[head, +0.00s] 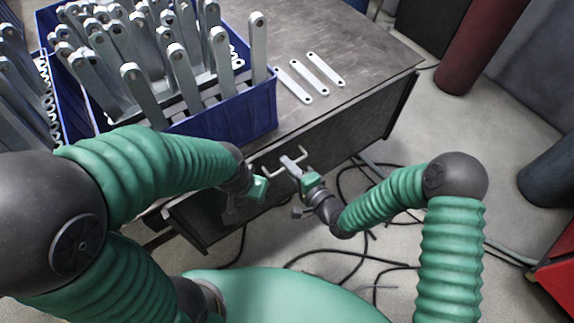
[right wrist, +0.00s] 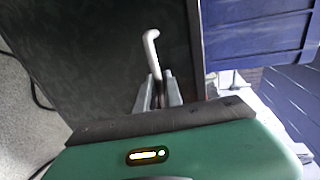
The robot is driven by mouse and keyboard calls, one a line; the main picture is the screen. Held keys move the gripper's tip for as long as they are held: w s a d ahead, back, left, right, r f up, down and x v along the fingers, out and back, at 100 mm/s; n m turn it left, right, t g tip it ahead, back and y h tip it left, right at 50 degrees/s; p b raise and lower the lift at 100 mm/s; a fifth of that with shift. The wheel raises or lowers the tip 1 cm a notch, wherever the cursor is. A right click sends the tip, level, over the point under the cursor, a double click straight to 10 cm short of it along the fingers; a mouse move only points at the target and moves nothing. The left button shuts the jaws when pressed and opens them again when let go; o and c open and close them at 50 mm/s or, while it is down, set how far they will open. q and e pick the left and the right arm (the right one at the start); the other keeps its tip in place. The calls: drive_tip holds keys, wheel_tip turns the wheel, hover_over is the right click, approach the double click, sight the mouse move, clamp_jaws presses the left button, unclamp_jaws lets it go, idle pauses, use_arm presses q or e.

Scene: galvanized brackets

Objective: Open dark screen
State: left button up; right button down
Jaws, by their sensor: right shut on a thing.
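The dark screen (head: 345,128) is the dark front panel below the metal worktop. It also fills the left and middle of the right wrist view (right wrist: 85,50). A pale bar handle (head: 270,172) stands out from it. My right gripper (head: 290,163) is shut on this handle. In the right wrist view the handle (right wrist: 151,48) runs down between the two fingers. My left gripper (head: 257,188) is close to the panel, left of the right one; its fingers do not show clearly. I cannot tell whether the screen stands slightly away from its frame.
Blue bins (head: 240,118) full of galvanized brackets (head: 180,75) stand on the worktop (head: 375,65). Three flat brackets (head: 322,69) lie beside them. Black cables (head: 375,262) lie on the floor below. A dark red cylinder (head: 480,45) stands at the upper right.

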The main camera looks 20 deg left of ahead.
wheel_tip(320, 180, up, 34)
drive_tip(key=p, duration=2.4)
drive_tip(key=shift+w+r+p, duration=0.15)
drive_tip(key=shift+r+p, duration=0.1)
drive_tip(key=shift+p, duration=0.1)
drive_tip(key=shift+r, duration=0.1)
drive_tip(key=c, duration=1.5)
unclamp_jaws()
drive_tip(key=shift+d, duration=0.2)
drive_tip(key=p+v, duration=0.2)
drive_tip(key=v, duration=0.3)
drive_tip(key=p+v, duration=0.3)
drive_tip(key=v, duration=0.3)
drive_tip(key=p+v, duration=0.3)
drive_tip(key=v, duration=0.3)
drive_tip(key=shift+f, duration=0.3)
